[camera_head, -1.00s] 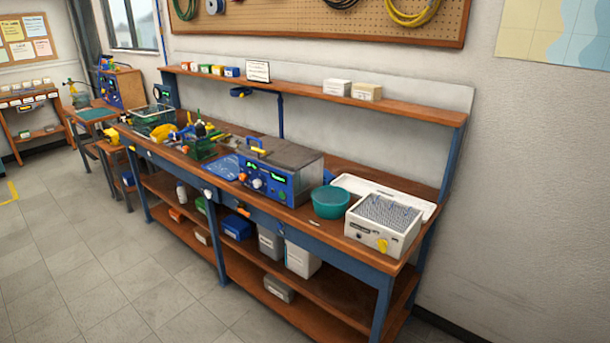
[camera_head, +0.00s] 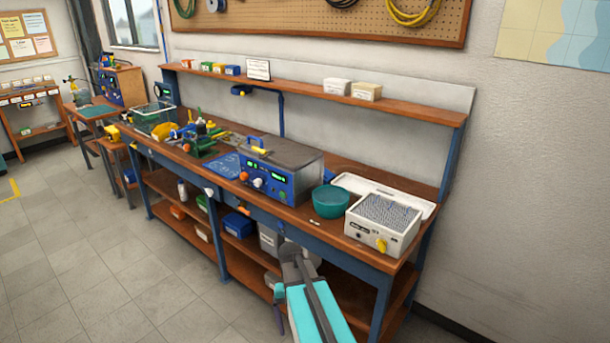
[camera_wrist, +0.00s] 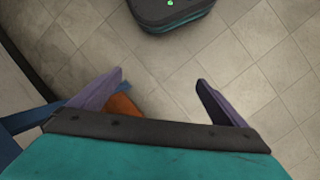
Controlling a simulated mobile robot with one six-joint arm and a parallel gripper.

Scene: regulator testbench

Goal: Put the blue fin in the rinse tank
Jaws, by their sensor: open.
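My gripper (camera_wrist: 160,88) is open and empty in the wrist view, with its two purple-grey fingers spread above the tiled floor. In the head view my arm reaches up from the bottom, in front of the bench. A clear, open-topped tank (camera_head: 143,113) stands at the far left end of the workbench, well away from my arm; it looks like the rinse tank. I cannot pick out the blue fin for certain. Small blue pieces (camera_head: 190,128) lie among the clutter just right of the tank, too small to tell apart.
The wooden workbench (camera_head: 335,232) holds a blue control unit (camera_head: 267,182), a teal bowl (camera_head: 331,199) and a white box with a grey rack (camera_head: 382,224). A raised shelf (camera_head: 400,105) runs along its back. Bins fill the lower shelf. The floor (camera_head: 75,260) at left is clear.

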